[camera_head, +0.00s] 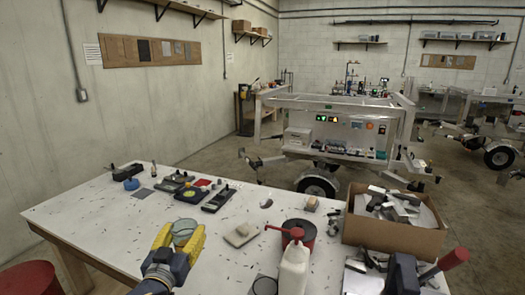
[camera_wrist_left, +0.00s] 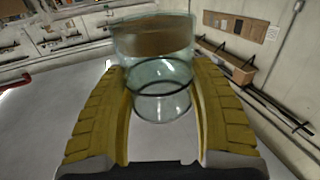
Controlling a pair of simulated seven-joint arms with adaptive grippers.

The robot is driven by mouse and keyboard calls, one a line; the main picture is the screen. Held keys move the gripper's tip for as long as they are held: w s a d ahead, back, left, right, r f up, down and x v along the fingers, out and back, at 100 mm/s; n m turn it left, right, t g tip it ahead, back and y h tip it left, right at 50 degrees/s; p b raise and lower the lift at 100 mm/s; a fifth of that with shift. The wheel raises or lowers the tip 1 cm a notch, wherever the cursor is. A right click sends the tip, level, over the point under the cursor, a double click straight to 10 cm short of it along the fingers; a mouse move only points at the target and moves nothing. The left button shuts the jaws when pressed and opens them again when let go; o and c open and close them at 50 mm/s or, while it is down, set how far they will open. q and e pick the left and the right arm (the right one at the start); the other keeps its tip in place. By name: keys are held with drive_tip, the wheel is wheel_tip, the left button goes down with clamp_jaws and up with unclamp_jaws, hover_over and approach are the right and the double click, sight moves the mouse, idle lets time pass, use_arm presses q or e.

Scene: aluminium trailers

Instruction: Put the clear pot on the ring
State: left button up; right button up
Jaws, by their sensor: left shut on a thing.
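My left gripper (camera_head: 178,241) is shut on the clear pot (camera_head: 184,228), its yellow fingers on either side of it, over the front left of the white table. In the left wrist view the pot (camera_wrist_left: 155,60) is see-through and greenish, with a brown band near its top. My left gripper's fingers (camera_wrist_left: 163,95) press on both sides of it. A dark loop shows through the pot; I cannot tell whether it belongs to the pot. My right gripper is not in view.
A cardboard box (camera_head: 392,232) of metal parts is further right. A beige block (camera_head: 240,235) lies between gripper and can. Small devices (camera_head: 185,192) lie at the back left.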

sight(186, 221)
use_arm(q)
drive_tip(key=s+f+y, duration=0.1)
drive_tip(key=s+f, duration=0.4)
drive_tip(key=f, duration=0.2)
drive_tip(key=w+r, duration=0.2)
drive_tip(key=r, duration=0.1)
drive_tip(key=w+r+h, duration=0.1)
drive_tip(key=w+r, duration=0.1)
drive_tip(key=r, duration=0.1)
drive_tip(key=w+r+h, duration=0.1)
drive_tip(key=w+r, duration=0.2)
drive_tip(key=shift+w+r+m, duration=0.1)
drive_tip(key=shift+r+m, duration=0.15)
drive_tip(key=shift+m, duration=0.15)
drive_tip(key=w+m+h, duration=0.1)
drive_tip(key=w+d+m+h, duration=0.1)
drive_tip(key=h, duration=0.1)
drive_tip(key=w+d+g+h, duration=0.1)
drive_tip(key=shift+w+d+f+m, duration=0.1)
drive_tip(key=shift+d+f+m, duration=0.1)
drive_tip(key=shift+f+m, duration=0.15)
wheel_tip(186, 221, down, 20)
drive_tip(key=shift+r, duration=0.25)
drive_tip(key=shift+f, duration=0.2)
